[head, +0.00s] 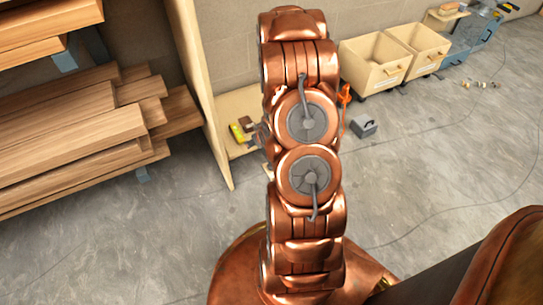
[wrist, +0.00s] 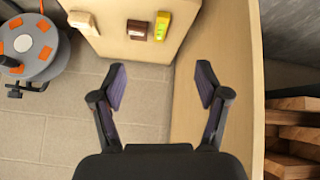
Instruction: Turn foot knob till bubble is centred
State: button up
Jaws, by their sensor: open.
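My gripper (wrist: 162,85) is open and empty in the wrist view, its two dark fingers spread apart. Beyond the fingertips, a small yellow block (wrist: 161,25) with a pale patch sits on a light wooden surface (wrist: 112,38). It may be the level, but no bubble can be made out. A dark red-brown piece (wrist: 137,30) lies just left of it, apart from the fingers. I cannot tell which part is the foot knob. In the head view, the yellow piece (head: 237,133) shows left of my arm, which hides most of the gripper.
A grey reel with orange patches (wrist: 30,45) stands at the wrist view's left. A tall wooden panel (head: 203,90) stands beside the stacked planks (head: 80,130). Wooden bins (head: 375,62) and a grey box (head: 363,126) are right of my arm. Open floor lies further right.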

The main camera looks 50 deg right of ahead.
jog(key=s+d+f+m+t+h+b, duration=0.2)
jog(key=d+f+b, duration=0.15)
jog(key=f, duration=0.45)
jog(key=s+d+f+m+t+h+b, duration=0.1)
jog(key=s+d+f+m+t+b, duration=0.2)
jog(key=f, duration=0.4)
jog(key=shift+n+h, duration=0.3)
jog(key=shift+n, duration=0.3)
jog(key=b+x, duration=0.1)
jog(key=x, duration=0.1)
jog(key=b+x, duration=0.3)
jog(key=x, duration=0.2)
jog(key=shift+w+a+f+b, duration=0.1)
jog(key=shift+w+a+b, duration=0.05)
jog(key=shift+a+b, duration=0.2)
jog(key=shift+w+d+f, duration=0.15)
jog(key=shift+w+d, duration=0.2)
jog(key=shift+w, duration=0.15)
jog(key=c, duration=1.2)
jog(key=shift+g, duration=0.3)
